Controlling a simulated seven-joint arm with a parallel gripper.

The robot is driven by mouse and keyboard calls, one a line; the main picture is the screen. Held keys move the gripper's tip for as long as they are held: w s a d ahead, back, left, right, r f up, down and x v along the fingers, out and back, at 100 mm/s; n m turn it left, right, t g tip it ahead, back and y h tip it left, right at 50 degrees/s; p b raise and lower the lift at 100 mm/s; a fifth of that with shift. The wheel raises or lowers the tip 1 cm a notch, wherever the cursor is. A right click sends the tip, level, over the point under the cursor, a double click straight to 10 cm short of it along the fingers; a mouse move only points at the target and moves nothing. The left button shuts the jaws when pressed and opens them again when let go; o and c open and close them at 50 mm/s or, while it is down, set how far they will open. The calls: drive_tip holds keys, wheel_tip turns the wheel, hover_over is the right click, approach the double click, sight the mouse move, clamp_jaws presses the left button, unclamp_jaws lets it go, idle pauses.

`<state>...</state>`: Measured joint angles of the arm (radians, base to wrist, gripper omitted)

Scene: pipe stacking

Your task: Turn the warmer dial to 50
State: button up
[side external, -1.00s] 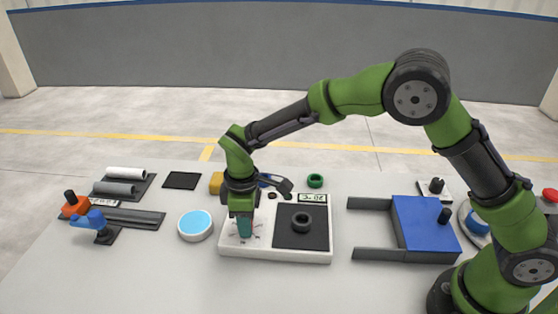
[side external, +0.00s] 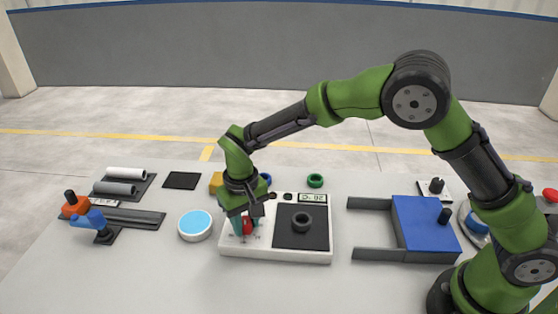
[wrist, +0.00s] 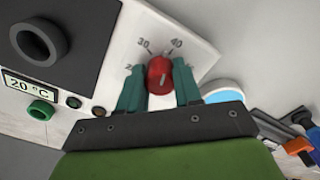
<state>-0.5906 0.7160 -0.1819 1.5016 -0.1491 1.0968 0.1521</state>
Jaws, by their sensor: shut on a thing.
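The warmer (side external: 262,253) is a white box with a dark square plate (side external: 289,237) and a small display (side external: 312,198). In the wrist view the display (wrist: 30,92) reads 20 °C. Its red dial (wrist: 159,78) sits on the white panel at the left of the side view. The scale marks 30 and 40 show beyond the dial; another mark is partly hidden by a finger. A light pointer line shows on the dial. My gripper (wrist: 159,84) points down with its teal fingers shut on the dial's two sides. The mark 50 is not readable.
A dark grey ring (side external: 302,222) sits on the warmer's plate. A blue-topped round dish (side external: 196,225) stands close to the left. A blue block with rails (side external: 424,224) stands to the right. A green ring (side external: 315,180) lies behind the warmer.

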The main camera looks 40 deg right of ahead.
sight(244, 220)
drive_tip(key=m, duration=0.7)
drive_tip(key=shift+r, duration=0.1)
drive_tip(key=m, duration=0.4)
drive_tip(key=shift+a, duration=0.1)
drive_tip(key=shift+m, duration=1.6)
drive_tip(key=shift+a+m, duration=0.1)
drive_tip(key=shift+m, duration=0.2)
drive_tip(key=o, duration=1)
drive_tip(key=shift+w, duration=0.1)
drive_tip(key=shift+o, duration=0.2)
wheel_tip(244, 220, up, 17)
